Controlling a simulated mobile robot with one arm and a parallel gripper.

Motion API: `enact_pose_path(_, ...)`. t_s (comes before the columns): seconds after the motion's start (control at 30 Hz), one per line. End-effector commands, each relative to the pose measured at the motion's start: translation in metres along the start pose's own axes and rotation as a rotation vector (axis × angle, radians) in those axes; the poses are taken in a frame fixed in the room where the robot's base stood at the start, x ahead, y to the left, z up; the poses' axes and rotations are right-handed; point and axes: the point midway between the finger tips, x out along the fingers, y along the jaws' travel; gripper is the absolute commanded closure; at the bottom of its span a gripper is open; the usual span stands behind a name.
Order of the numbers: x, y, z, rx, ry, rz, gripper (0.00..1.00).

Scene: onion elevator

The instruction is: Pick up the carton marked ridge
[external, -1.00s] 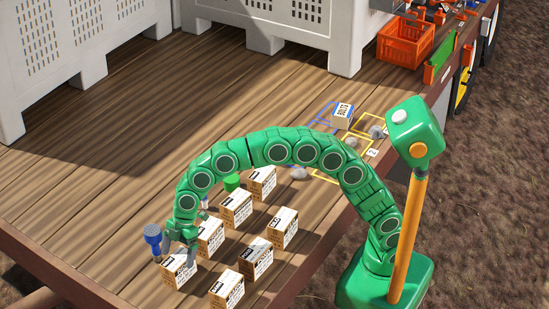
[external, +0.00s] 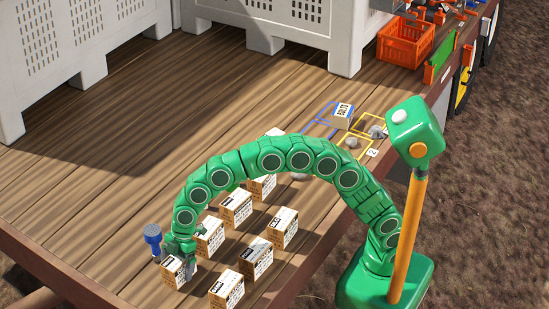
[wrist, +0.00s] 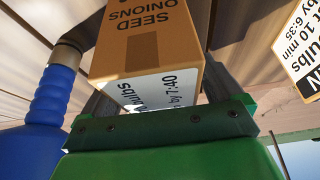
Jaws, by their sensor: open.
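Several brown cartons with white printed labels stand in rows on the plank deck. My gripper (external: 180,250) is down at the front-left carton (external: 175,274), its fingers open. In the wrist view a carton (wrist: 150,45) printed "SEED ONIONS" lies between the two fingers (wrist: 157,92), one on each side; I cannot tell whether they touch it. Its white label is partly visible and reads "bulbs" and "by 7:40". The word ridge cannot be read on any carton here. Other cartons (external: 227,290) (external: 256,259) (external: 283,228) (external: 236,207) stand close by.
Tall grey crates (external: 60,60) and an orange crate (external: 405,42) stand behind.

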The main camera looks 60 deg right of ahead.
Motion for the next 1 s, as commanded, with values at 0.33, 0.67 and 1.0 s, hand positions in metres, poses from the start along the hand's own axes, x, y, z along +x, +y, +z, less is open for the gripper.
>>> enact_pose_path(0.33, 0.0031, 0.0001, 0.0014, 0.000, 0.000, 0.000, 0.06)
enact_pose_path(0.67, 0.0030, 0.0000, 0.0013, 0.000, 0.000, 0.000, 0.25)
enact_pose_path(1.0, 0.0029, -0.0001, 0.0012, 0.000, 0.000, 0.000, 0.77)
